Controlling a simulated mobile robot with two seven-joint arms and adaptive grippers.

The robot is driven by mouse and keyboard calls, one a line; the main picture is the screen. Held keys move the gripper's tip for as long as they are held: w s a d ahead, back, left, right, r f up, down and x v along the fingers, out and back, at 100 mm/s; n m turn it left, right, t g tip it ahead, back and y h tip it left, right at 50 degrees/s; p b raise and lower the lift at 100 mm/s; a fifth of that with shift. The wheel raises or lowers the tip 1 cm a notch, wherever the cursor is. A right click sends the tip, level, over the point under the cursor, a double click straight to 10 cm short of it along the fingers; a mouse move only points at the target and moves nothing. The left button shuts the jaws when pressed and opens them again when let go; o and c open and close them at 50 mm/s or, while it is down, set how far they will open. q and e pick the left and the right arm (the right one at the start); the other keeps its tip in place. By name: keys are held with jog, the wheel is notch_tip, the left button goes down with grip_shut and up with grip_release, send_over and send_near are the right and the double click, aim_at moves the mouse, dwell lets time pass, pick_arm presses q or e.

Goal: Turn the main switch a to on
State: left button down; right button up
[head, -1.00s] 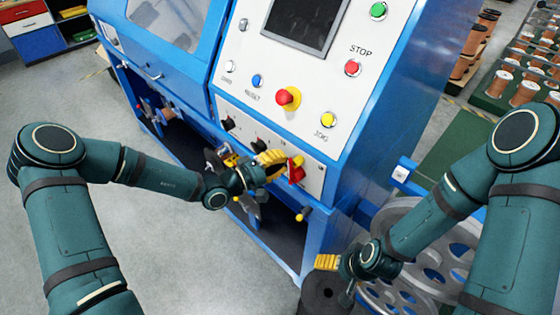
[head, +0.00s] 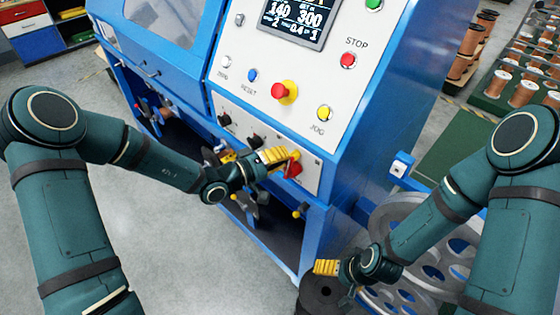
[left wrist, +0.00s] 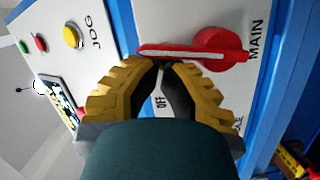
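The main switch a is a red rotary switch (left wrist: 220,48) with a flat red handle, beside the word MAIN in the left wrist view. It also shows in the head view (head: 294,170) at the lower right of the white panel, partly hidden by yellow fingers. The handle lies across my left gripper's fingertips (left wrist: 164,64), at or almost touching them. The left fingertips are together, with the handle not between them. OFF is readable between the fingers. My left gripper also shows in the head view (head: 283,157). My right gripper (head: 327,267) is low, away from the panel; its opening is unclear.
The white panel carries a lit display (head: 293,18), a red and yellow emergency button (head: 284,91), a red STOP button (head: 348,60) and a yellow JOG button (head: 324,112). Black knobs (head: 255,141) sit left of the switch. Grey pulleys (head: 400,220) stand near my right arm.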

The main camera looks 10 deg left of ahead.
pick_arm(q)
jog(key=shift+s+d+m+y+b, duration=0.25)
jog(key=shift+m+b, duration=0.4)
jog(key=shift+b, duration=0.55)
jog(key=shift+s+d+m+y+b, duration=0.15)
jog(key=shift+d+m+b, duration=0.2)
jog(key=shift+m+b, duration=0.55)
jog(key=shift+n, duration=0.25)
